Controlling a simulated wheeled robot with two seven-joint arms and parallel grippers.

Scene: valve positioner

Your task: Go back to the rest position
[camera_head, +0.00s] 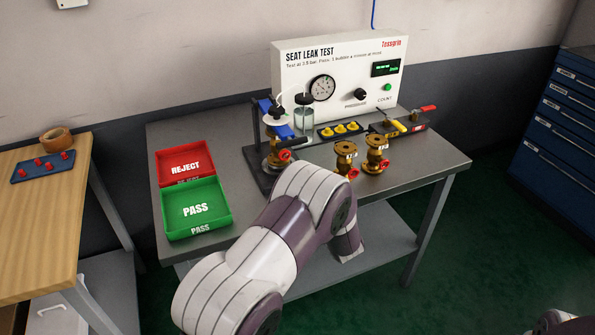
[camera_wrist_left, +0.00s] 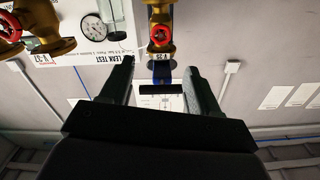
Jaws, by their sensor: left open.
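My left arm crosses the front of the grey bench in the head view, and its gripper is hidden there. In the left wrist view my left gripper (camera_wrist_left: 160,75) is open, with nothing held between its fingers. A brass valve with a red handwheel (camera_wrist_left: 160,32) lies beyond the fingertips, in line with the gap. It looks like the valve (camera_head: 275,158) in the black test stand with the blue clamp (camera_head: 278,131). Another brass valve (camera_wrist_left: 40,35) shows at the left of the wrist view. My right gripper is not in view.
The bench (camera_head: 430,170) holds the red REJECT tray (camera_head: 184,148), the green PASS tray (camera_head: 222,196), the leak tester (camera_head: 340,62), a glass jar (camera_head: 304,122) and two loose brass valves (camera_head: 346,152) (camera_head: 376,148). A wooden table (camera_head: 45,210) stands left, a blue drawer cabinet (camera_head: 560,120) right.

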